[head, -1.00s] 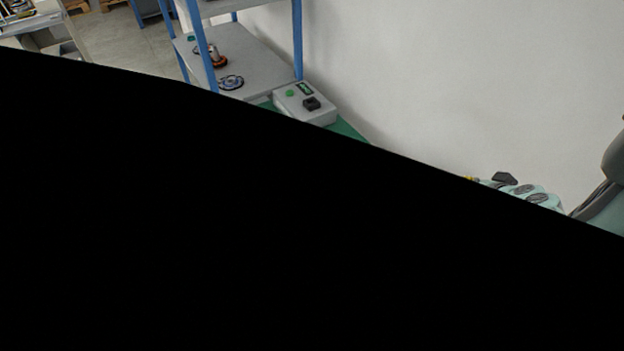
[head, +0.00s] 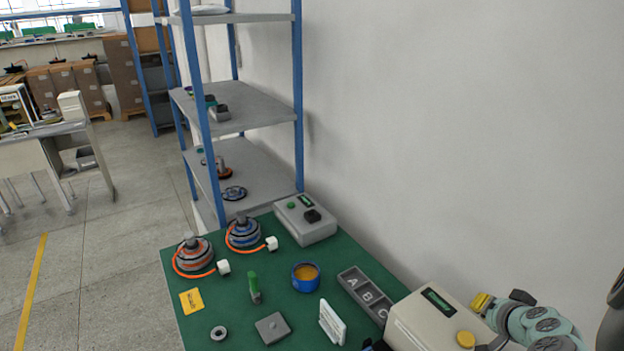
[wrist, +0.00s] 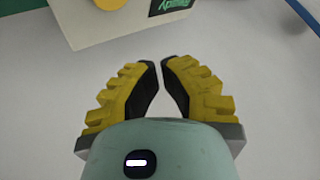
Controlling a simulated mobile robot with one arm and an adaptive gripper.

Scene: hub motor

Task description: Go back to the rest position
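My gripper (head: 481,302) shows at the lower right of the head view, with yellow fingers beside a beige box with a yellow button (head: 438,318). In the wrist view, the two yellow fingers with black pads (wrist: 160,64) lean together, their tips almost meeting. Nothing is between them. The beige box also shows at the top of the wrist view (wrist: 90,28), ahead of the fingertips and apart from them. My teal arm runs to the right edge of the head view.
A green table (head: 225,295) holds two motor hubs (head: 243,232) with orange cables, a blue cup (head: 306,278), an A-B-C tray (head: 365,294), a grey control box (head: 306,220) and small parts. A shelf rack (head: 240,175) stands behind. A white wall lies right.

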